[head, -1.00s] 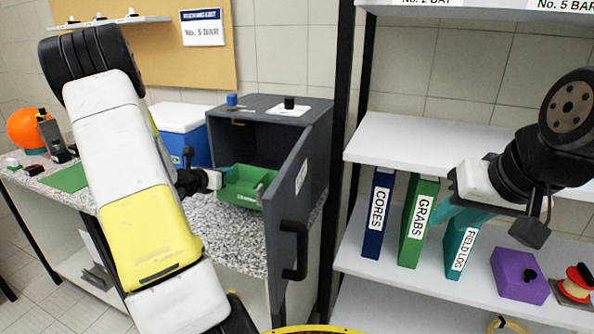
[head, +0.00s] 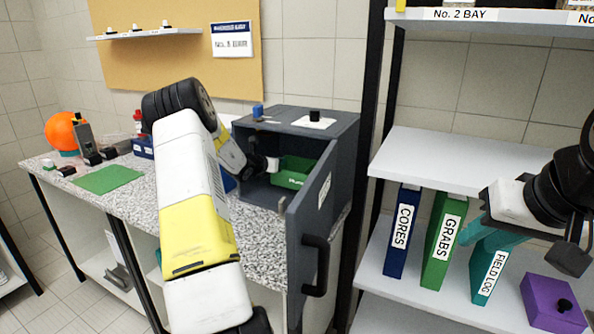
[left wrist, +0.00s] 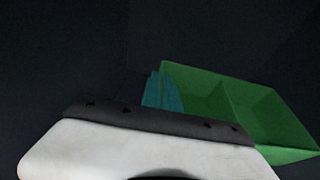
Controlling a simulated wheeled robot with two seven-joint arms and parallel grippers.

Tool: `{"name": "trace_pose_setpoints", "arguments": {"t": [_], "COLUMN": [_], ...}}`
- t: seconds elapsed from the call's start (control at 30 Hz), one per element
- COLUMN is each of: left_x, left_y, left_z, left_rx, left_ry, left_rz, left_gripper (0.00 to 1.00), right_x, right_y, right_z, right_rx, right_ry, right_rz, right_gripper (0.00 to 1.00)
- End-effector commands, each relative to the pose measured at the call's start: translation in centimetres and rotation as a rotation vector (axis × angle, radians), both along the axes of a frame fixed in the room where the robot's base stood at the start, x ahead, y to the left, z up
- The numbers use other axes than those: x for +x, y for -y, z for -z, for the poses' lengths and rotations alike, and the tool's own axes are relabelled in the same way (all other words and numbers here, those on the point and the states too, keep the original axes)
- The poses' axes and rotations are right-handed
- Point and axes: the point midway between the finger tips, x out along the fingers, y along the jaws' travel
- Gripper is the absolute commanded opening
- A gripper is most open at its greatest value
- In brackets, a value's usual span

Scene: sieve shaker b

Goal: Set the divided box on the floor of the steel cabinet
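The green divided box (head: 292,172) is inside the dark grey steel cabinet (head: 280,118), whose door (head: 318,215) stands open toward me. My left gripper (head: 273,165) reaches in from the left and is shut on the box's near-left wall. In the left wrist view the box (left wrist: 240,108) shows its compartments beside a teal fingertip (left wrist: 162,92); the other fingertip is hidden. I cannot tell whether the box touches the cabinet floor. My right gripper (head: 478,232) hangs by the teal binder at the shelf; its fingers blend with the binder.
The cabinet stands on a speckled counter (head: 150,190) with a green mat (head: 108,179) and an orange ball (head: 61,131). The open door edges close to my left arm.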

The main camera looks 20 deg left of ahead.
Motion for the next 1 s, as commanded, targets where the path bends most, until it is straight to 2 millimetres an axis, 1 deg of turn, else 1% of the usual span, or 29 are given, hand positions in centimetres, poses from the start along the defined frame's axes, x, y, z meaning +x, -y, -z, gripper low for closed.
{"name": "trace_pose_setpoints", "arguments": {"t": [0.23,0.57,0.67,0.7,1.0], "left_x": [0.0,0.0,-0.1,-0.1,-0.1], "left_y": [0.0,0.0,0.0,0.0,0.0], "left_z": [3.1,3.4,3.5,3.5,3.5], "left_rx": [-0.003,-0.001,0.0,0.0,0.0], "left_ry": [0.0,0.001,0.0,0.0,0.0], "left_rz": [-0.001,0.0,0.0,0.0,0.0], "left_gripper": [0.0,0.0,0.18,0.26,0.26], "right_x": [0.0,0.0,0.0,0.0,0.0], "right_y": [0.0,0.0,0.0,0.0,0.0], "right_z": [0.0,0.0,0.0,0.0,0.0], "right_rx": [0.0,0.0,0.0,0.0,0.0], "right_ry": [0.0,0.0,0.0,0.0,0.0], "right_rz": [0.0,0.0,0.0,0.0,0.0], "right_gripper": [0.29,0.29,0.29,0.29,0.29]}}
